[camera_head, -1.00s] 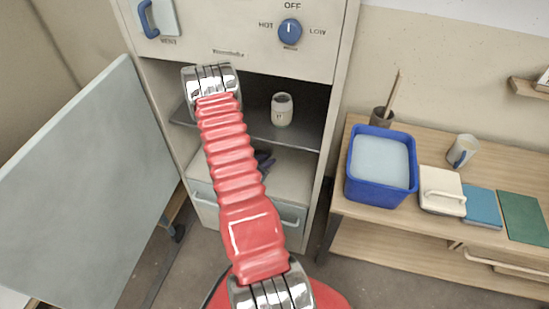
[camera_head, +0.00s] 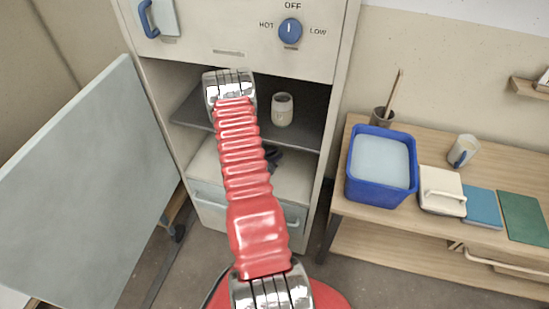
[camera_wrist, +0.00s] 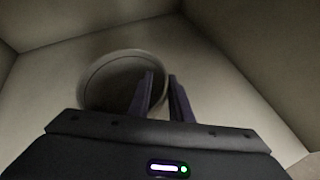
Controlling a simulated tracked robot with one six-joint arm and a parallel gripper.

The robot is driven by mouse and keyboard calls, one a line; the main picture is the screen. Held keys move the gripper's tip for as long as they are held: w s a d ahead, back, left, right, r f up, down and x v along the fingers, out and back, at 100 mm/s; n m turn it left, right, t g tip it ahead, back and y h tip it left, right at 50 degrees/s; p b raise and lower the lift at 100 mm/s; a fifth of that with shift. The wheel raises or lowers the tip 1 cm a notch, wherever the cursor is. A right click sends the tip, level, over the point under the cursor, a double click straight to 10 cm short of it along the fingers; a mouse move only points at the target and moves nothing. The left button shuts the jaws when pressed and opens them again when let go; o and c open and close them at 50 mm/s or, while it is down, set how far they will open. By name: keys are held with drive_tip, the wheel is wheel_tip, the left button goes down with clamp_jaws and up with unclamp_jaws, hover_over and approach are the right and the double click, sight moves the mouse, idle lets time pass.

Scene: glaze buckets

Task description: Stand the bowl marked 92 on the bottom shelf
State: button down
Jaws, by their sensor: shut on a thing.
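A round, pale grey bowl (camera_wrist: 108,72) shows in the wrist view with its rim up. My gripper (camera_wrist: 160,78) is shut on its right-hand wall, one dark finger inside the rim and one outside. No number is readable on the bowl. In the head view only a dark part of my gripper (camera_head: 273,157) shows behind the red arm, inside the lower cabinet compartment, and the bowl is hidden. The pale bottom shelf (camera_head: 293,178) lies below the dark upper shelf (camera_head: 305,136). I cannot tell whether the bowl touches the bottom shelf.
A pale jar (camera_head: 282,110) stands on the upper shelf. The cabinet's side walls and the upper shelf closely surround my gripper.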

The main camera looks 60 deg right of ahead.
drive_tip(key=shift+f, duration=0.6)
drive_tip(key=c, duration=1.6)
unclamp_jaws()
drive_tip(key=shift+o, duration=0.2)
drive_tip(key=v, duration=1.2)
